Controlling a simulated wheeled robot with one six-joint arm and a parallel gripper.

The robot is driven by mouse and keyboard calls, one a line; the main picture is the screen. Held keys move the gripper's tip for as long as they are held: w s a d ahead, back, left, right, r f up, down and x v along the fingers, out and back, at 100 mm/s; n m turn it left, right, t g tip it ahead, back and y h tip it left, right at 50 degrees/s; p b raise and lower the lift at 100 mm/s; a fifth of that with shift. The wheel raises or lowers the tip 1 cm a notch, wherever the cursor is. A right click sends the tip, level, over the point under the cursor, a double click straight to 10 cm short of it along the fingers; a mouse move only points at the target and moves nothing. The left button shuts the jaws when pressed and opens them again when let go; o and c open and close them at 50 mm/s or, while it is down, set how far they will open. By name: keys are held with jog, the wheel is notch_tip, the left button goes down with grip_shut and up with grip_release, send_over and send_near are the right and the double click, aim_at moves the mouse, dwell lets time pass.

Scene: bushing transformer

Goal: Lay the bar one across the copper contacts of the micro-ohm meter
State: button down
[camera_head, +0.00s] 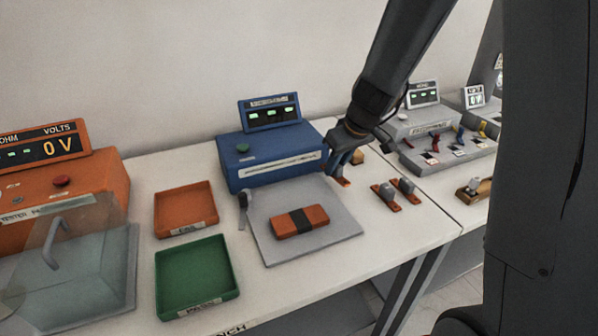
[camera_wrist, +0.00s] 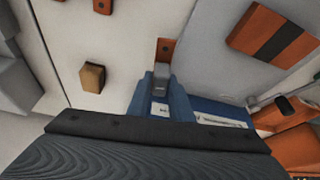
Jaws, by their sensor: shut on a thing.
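My gripper (camera_head: 341,160) is shut on a bar with a grey raised grip and copper-coloured ends (camera_head: 342,182), just right of the blue meter. In the wrist view the blue fingers (camera_wrist: 162,95) close on the grey grip, and one copper end (camera_wrist: 165,48) sticks out beyond it. I cannot tell whether the bar touches the table. The blue micro-ohm meter (camera_head: 268,155) stands at the back. In front of it, two copper contacts with a dark band between them (camera_head: 300,221) sit on a grey plate (camera_head: 262,232); they also show in the wrist view (camera_wrist: 270,35).
Two similar bars (camera_head: 386,196) (camera_head: 407,190) lie right of the plate. A small tan block (camera_head: 357,157) stands behind my gripper. An orange tray (camera_head: 185,209) and a green tray (camera_head: 197,278) are at left.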

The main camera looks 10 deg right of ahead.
jog(key=s+a+r+n+g+y+p, duration=0.15)
jog(key=s+a+r+n+g, duration=0.45)
jog(key=s+a+n, duration=0.8)
jog(key=shift+w+d+f+n+t+y+b, duration=0.15)
jog(key=shift+d+f+n+b, duration=0.25)
jog(key=shift+f+b, duration=0.45)
jog(key=shift+w+d+f+n+t+y+b, duration=0.2)
jog(key=shift+d+f+b, duration=0.3)
jog(key=shift+f, duration=0.7)
jog(key=shift+d+f+n+t+y+b, duration=0.1)
jog(key=shift+d+f+n+b, duration=0.45)
jog(key=shift+f, duration=0.45)
jog(key=shift+a+f+b, duration=0.1)
jog(key=shift+f+b, duration=0.4)
jog(key=shift+b, duration=0.15)
jog(key=c, duration=1.5)
grip_release()
